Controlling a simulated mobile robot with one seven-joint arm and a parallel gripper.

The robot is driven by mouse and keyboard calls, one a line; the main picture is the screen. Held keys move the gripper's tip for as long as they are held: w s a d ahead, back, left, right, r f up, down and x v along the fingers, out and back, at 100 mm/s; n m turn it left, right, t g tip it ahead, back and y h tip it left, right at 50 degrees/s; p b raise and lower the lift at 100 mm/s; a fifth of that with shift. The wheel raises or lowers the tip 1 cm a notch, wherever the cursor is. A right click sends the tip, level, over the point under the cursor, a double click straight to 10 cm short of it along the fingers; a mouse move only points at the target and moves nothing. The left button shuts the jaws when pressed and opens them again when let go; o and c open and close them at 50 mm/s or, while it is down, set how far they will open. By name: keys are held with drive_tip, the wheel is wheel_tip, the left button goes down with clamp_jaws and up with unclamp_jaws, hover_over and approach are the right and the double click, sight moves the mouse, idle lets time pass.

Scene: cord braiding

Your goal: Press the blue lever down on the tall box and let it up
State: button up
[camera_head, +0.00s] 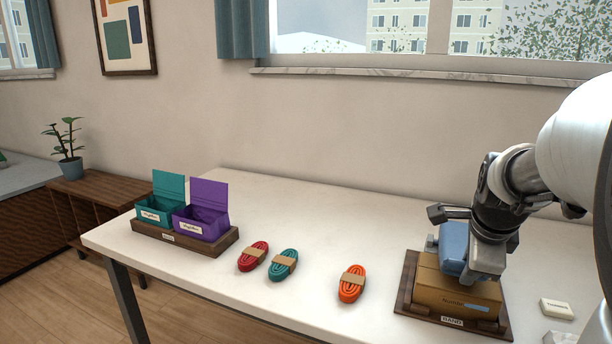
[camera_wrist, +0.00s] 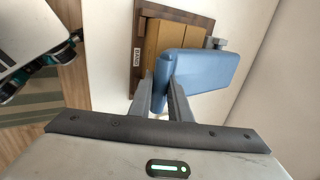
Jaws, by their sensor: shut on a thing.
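The tan box (camera_head: 450,290) stands on a dark wooden base (camera_head: 408,285) with a BAND label at the right of the table. The blue lever (camera_head: 453,240) sits above the box and is partly hidden by my gripper (camera_wrist: 161,88). In the wrist view the blue lever (camera_wrist: 205,70) reaches across the tan box (camera_wrist: 165,38), and its near end is between my two fingertips. My gripper is shut on that end. I cannot tell how far down the lever is.
Red (camera_head: 253,257), teal (camera_head: 283,265) and orange (camera_head: 351,284) cord bundles lie mid-table. Open teal (camera_head: 168,186) and purple (camera_head: 208,206) boxes stand on a wooden tray (camera_head: 183,246) at left. A small white block (camera_head: 556,309) lies right of the base.

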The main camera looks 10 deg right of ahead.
drive_tip(key=shift+f, duration=0.65)
drive_tip(key=shift+f+b, duration=0.5)
drive_tip(key=shift+f, duration=0.25)
drive_tip(key=shift+f, duration=0.1)
drive_tip(key=shift+f, duration=0.2)
drive_tip(key=o, duration=1.9)
